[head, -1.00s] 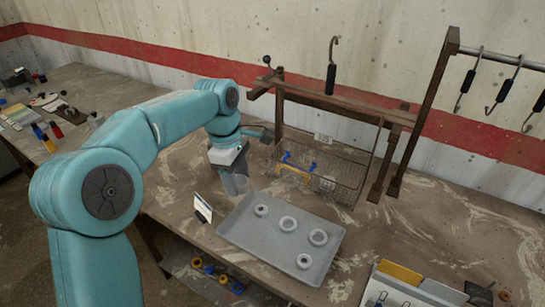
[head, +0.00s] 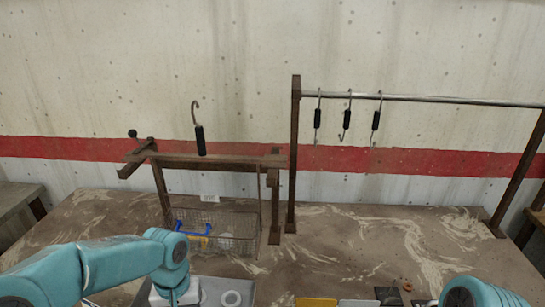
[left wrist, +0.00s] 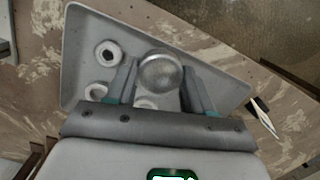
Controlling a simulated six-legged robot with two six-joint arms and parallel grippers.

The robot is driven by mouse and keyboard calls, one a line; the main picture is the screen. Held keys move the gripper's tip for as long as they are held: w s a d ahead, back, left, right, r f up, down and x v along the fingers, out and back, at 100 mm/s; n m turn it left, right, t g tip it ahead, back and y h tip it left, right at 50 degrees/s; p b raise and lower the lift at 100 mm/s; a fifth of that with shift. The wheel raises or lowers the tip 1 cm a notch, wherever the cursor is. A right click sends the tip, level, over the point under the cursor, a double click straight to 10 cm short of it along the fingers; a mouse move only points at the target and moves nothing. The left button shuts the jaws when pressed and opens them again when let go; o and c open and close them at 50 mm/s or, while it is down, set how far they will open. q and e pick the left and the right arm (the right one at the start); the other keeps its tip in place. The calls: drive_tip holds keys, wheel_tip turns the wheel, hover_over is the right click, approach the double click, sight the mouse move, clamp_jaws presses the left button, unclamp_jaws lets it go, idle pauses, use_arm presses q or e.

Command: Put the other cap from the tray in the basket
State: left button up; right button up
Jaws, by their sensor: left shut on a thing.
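In the left wrist view a round, domed grey cap (left wrist: 160,70) sits between the fingers of my left gripper (left wrist: 160,88), which is shut on it. The grey tray (left wrist: 215,75) lies below it; I cannot tell whether the cap still touches it. The wire basket (head: 245,228) stands behind the tray, under a wooden frame. It holds a blue-handled thing (head: 190,229) and a pale round thing (head: 226,241). My right gripper is out of view.
Pale rings lie on the tray, one (left wrist: 107,53) plain in the wrist view. A wooden frame (head: 215,159) with a black-handled hook (head: 200,138) rises over the basket. A rail (head: 430,99) with several hooks stands at right.

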use_arm(q)
drive_tip(key=shift+w+m, duration=0.25)
drive_tip(key=shift+m, duration=0.75)
